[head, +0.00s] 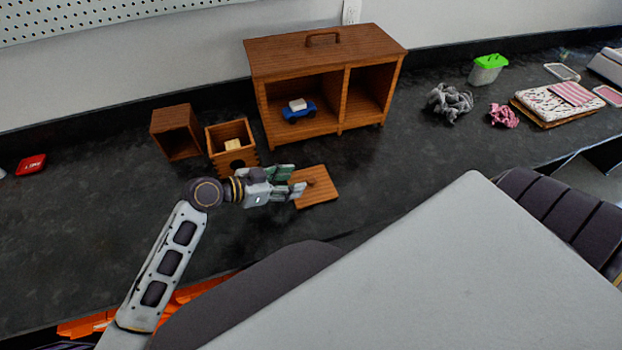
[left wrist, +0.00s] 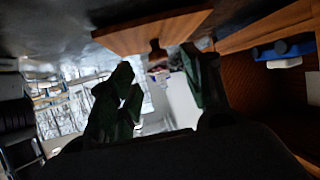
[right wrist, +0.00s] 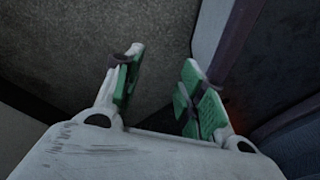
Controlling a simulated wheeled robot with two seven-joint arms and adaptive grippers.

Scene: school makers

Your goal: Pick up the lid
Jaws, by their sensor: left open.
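The lid (head: 320,193) is a flat square wooden board with a small knob on top. It lies on the dark counter in front of the wooden cabinet. In the left wrist view the lid (left wrist: 125,38) is at the top, with its knob (left wrist: 156,52) between the fingertips. My left gripper (head: 294,181) is open at the lid's left side, its fingertips overlapping the lid's edge in the head view. I cannot tell whether they touch the knob. My right gripper (right wrist: 163,57) shows only in its own wrist view, open and empty, near grey floor.
An open wooden box (head: 248,159) with a pale block stands left of the lid, beside another wooden box (head: 158,122). The cabinet (head: 344,104) behind holds a blue toy car (head: 305,114). Grey and pink crumpled items and a green-lidded tub (head: 487,70) are farther right.

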